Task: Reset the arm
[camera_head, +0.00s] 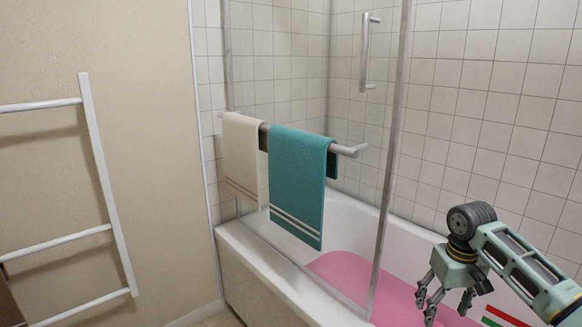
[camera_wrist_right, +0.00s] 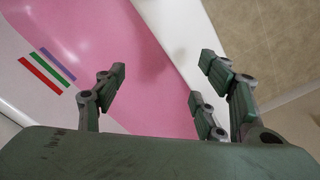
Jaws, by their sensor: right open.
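My right gripper (camera_head: 441,303) reaches in from the lower right of the head view and hangs over the bathtub (camera_head: 345,213). Its fingers point down, spread apart and empty. In the right wrist view the open fingers (camera_wrist_right: 160,90) show above the pink bottom of the tub, with nothing between them. My left gripper is not in view.
A teal towel (camera_head: 297,185) and a cream towel (camera_head: 241,155) hang on a rail (camera_head: 347,150) along the glass screen. The screen's metal post (camera_head: 391,170) stands left of my gripper. A white ladder rack (camera_head: 103,170) is at the left wall.

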